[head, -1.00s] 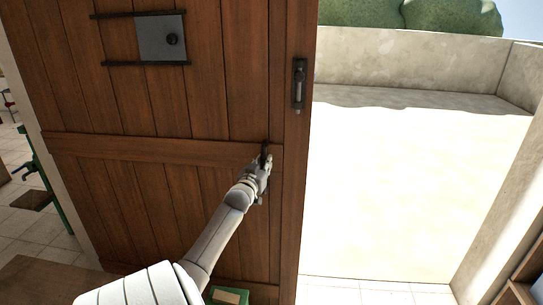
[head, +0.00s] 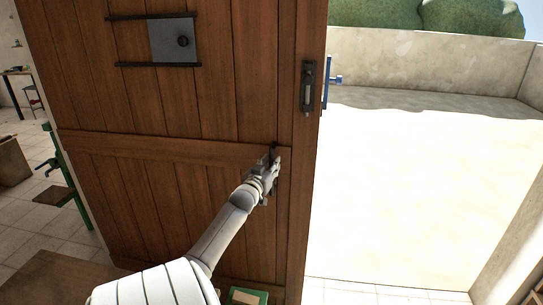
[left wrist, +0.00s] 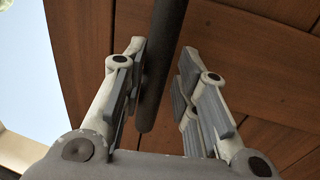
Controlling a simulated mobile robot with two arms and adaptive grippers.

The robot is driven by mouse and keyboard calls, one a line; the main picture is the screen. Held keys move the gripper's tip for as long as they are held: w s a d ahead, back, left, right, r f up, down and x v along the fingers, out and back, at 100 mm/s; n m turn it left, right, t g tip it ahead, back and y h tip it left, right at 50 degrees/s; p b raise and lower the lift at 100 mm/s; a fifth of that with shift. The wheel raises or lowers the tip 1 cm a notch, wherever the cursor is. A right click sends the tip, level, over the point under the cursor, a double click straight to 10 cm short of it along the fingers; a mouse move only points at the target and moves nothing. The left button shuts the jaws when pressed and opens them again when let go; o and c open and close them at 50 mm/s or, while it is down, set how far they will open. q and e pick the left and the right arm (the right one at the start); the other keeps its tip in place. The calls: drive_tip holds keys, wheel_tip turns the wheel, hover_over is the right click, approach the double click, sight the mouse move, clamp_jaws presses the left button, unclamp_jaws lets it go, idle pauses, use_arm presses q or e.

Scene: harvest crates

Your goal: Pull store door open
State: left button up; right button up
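The store door (head: 180,100) is brown planked wood and fills the middle of the head view. It stands ajar, with a bright walled yard to its right. My left gripper (head: 270,172) is at the dark bar handle (head: 275,153) near the door's right edge. The part of the handle behind the fingers is hidden. My right gripper is not in view.
A blue fitting (head: 332,82) shows just past the door's edge. Green-framed equipment (head: 66,178) stands at left. The yard floor (head: 410,200) is clear.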

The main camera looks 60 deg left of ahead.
use_arm(q)
drive_tip(key=shift+o, duration=0.5)
drive_tip(key=shift+d, duration=0.15)
drive_tip(key=v, duration=1.2)
drive_tip(key=shift+f, duration=0.1)
